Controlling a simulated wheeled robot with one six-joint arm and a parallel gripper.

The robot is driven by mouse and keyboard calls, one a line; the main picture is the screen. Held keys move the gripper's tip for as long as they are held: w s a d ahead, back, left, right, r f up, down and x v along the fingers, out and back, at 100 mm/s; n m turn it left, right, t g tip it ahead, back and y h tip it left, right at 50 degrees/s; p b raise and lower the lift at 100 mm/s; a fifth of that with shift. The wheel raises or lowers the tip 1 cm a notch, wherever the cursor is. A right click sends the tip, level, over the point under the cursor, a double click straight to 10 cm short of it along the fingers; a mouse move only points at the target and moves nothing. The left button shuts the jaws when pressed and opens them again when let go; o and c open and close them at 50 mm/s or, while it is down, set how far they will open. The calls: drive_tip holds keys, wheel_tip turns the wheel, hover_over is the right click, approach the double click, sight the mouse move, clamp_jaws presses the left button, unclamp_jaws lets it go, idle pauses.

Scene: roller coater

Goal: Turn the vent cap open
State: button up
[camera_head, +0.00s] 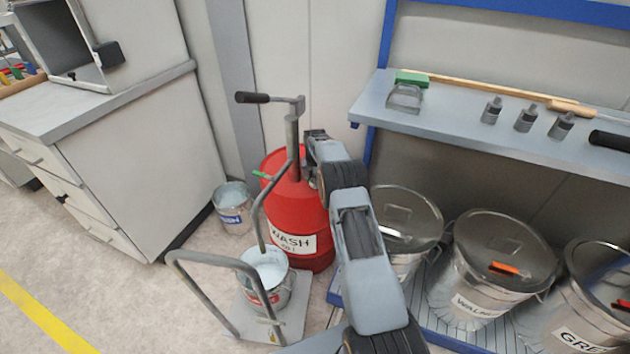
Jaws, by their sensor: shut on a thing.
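A red drum (285,215) labelled WASH stands upright at the middle of the view, with a hand-crank pump on its top. My gripper (313,183) is at the right side of the drum's top, reaching down from my arm. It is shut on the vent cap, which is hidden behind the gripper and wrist. How far the cap is turned cannot be seen. A small green piece (262,174) shows at the left of the drum's top.
The pump's crank handle (252,97) and its curved spout stand close left of my wrist. A bucket (266,278) sits on a cart below the spout. A shelf (450,125) and lidded metal bins (490,250) are at the right. Open floor lies at the lower left.

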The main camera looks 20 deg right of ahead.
drive_tip(key=shift+n, duration=0.6)
drive_tip(key=o, duration=0.9)
wheel_tip(320, 180, up, 14)
drive_tip(key=shift+f+p, duration=0.1)
drive_tip(key=shift+p, duration=1.05)
